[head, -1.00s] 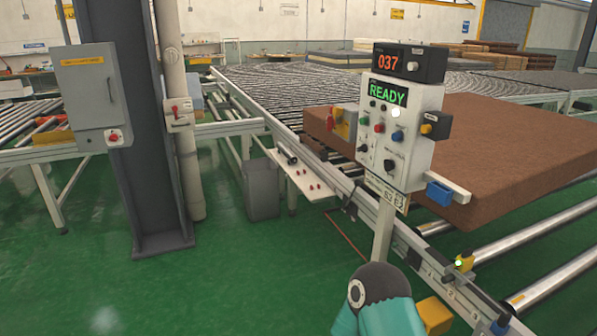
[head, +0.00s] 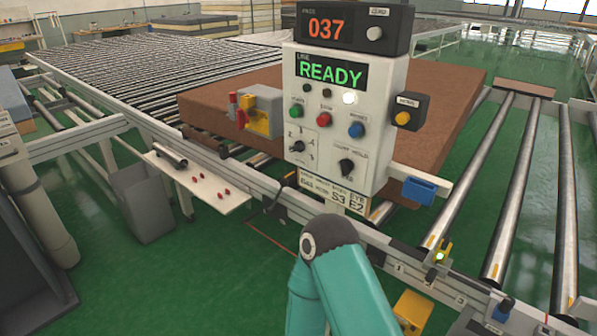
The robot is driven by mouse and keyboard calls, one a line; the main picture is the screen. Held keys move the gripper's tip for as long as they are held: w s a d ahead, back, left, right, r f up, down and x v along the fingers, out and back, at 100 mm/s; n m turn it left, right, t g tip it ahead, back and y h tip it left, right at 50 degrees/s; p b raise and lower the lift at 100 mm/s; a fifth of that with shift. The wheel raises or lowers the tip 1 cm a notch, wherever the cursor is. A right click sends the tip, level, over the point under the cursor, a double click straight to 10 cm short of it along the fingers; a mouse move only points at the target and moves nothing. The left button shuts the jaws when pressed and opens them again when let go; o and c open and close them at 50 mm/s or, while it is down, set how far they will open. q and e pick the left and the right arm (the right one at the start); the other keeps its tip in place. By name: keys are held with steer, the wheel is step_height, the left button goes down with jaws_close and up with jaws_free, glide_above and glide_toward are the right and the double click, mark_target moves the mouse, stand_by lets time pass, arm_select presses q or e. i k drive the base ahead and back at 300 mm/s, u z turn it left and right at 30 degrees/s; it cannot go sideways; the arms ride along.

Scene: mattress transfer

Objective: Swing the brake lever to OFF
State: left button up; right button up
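No part is readable as a brake lever or an OFF mark. The control panel (head: 325,110) stands on a post at the roller conveyor, its display reading READY. It has coloured buttons, a small black selector (head: 297,147) and a larger black knob (head: 346,167) below them. A yellow and grey box with a red handle (head: 233,106) sits left of the panel; I cannot tell if this is the lever. My teal arm (head: 335,265) rises at the bottom centre, in front of the panel's lower part and touching nothing visible. Neither gripper shows.
A brown mattress (head: 430,105) lies on the rollers behind the panel. A blue holder (head: 419,190) is at the panel's right. Green floor is clear at lower left.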

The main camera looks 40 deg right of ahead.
mark_target(284, 182)
steer(key=z, duration=0.15)
steer(key=i, duration=0.9)
steer(key=z, duration=0.25)
